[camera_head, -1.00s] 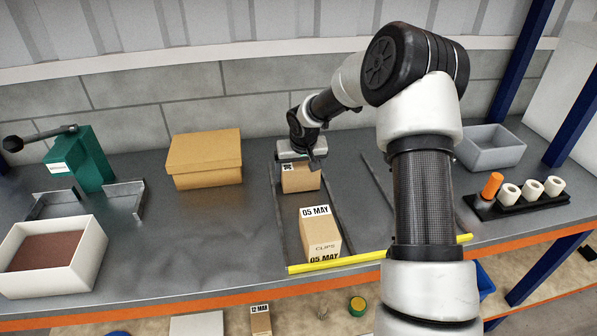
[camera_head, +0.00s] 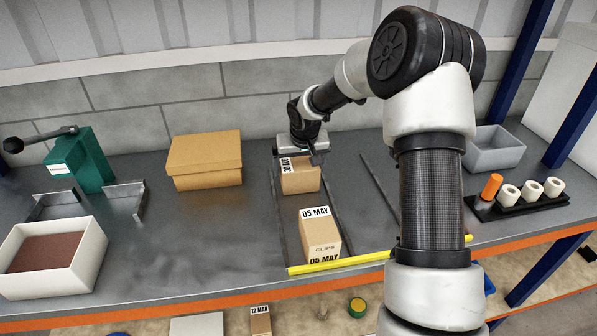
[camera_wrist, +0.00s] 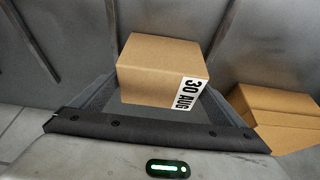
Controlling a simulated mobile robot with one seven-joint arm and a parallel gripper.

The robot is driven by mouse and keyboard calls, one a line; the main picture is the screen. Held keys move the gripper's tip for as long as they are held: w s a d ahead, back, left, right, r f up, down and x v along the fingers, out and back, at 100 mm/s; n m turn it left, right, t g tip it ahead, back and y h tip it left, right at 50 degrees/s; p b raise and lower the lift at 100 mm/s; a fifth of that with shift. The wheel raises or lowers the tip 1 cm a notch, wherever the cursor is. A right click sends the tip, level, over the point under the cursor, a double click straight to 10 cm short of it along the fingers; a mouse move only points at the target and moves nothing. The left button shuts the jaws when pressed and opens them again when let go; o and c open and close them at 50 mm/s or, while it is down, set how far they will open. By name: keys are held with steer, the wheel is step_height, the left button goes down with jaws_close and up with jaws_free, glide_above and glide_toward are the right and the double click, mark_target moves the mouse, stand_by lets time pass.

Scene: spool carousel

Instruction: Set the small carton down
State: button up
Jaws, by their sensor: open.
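The small carton (camera_head: 299,181), brown with a white "30 AUG" label, rests in a lane between low dark rails on the grey bench. It stands behind another carton (camera_head: 320,236) labelled "05 MAY" and "CLIPS", with a gap between them. My gripper (camera_head: 303,155) is open, just behind and above the small carton.
A yellow bar (camera_head: 340,262) crosses the lane's front end. A larger lidded box (camera_head: 205,160) stands to the left. An empty lane lies to the right, partly behind my arm. A grey bin (camera_head: 494,150) and a rack of spools (camera_head: 515,203) are further right.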

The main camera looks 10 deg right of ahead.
steer(key=v, duration=0.8)
steer(key=shift+s+r, duration=0.2)
steer(key=shift+r, duration=0.15)
